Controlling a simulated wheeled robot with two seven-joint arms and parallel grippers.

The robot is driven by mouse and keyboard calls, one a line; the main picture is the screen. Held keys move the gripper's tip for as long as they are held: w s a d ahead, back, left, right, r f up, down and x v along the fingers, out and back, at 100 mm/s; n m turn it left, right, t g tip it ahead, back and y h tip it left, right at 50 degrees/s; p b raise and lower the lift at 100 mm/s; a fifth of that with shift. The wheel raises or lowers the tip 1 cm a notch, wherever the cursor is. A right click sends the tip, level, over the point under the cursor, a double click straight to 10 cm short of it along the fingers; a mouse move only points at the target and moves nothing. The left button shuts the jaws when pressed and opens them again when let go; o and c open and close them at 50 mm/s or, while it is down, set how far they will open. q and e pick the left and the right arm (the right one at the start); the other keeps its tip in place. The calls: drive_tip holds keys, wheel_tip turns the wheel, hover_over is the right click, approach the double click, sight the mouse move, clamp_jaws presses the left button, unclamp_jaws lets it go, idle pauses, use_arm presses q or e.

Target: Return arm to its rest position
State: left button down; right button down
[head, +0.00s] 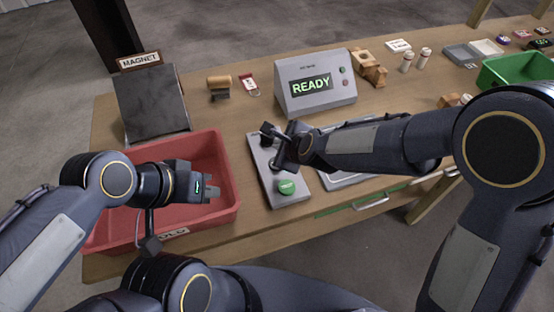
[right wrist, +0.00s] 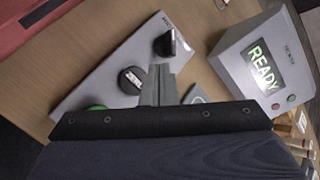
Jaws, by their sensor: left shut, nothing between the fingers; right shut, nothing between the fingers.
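My right arm reaches in from the right in the head view. Its gripper (head: 277,163) is over the grey control panel (head: 263,182), partly hidden by its own wrist. In the right wrist view its fingers (right wrist: 160,70) are together and empty, in front of the panel (right wrist: 105,72). A round black knob (right wrist: 132,80) and a black upright piece (right wrist: 172,43) stand on the panel near the fingertips; I cannot tell whether they touch. A green button (head: 286,187) is at the panel's near end. My left gripper (head: 213,191) is shut and empty over the red bin (head: 222,146).
A grey console (head: 312,105) reading READY stands behind the panel. A dark slab labelled MAGNET (head: 152,102) stands at the back left. A green bin (head: 520,72) and small parts are at the back right. Some tabletop (head: 232,115) is bare between slab and console.

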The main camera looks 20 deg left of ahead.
idle(0.6)
drive_tip(key=s+d+r+n, duration=0.35)
drive_tip(key=d+r, duration=0.25)
drive_tip(key=d, duration=0.4)
drive_tip(key=s+d+r+n, duration=0.2)
drive_tip(key=d+r+n, duration=0.3)
drive_tip(key=d, duration=0.5)
drive_tip(key=s+d+f+n+h, duration=0.1)
drive_tip(key=s+d+n+h, duration=0.1)
drive_tip(key=s+d+n, duration=0.5)
drive_tip(key=s+d, duration=0.5)
drive_tip(key=s, duration=0.4)
drive_tip(key=shift+d+f+n+g+h, duration=0.2)
drive_tip(key=shift+d+n+g+h, duration=0.15)
drive_tip(key=shift+g+h, duration=0.05)
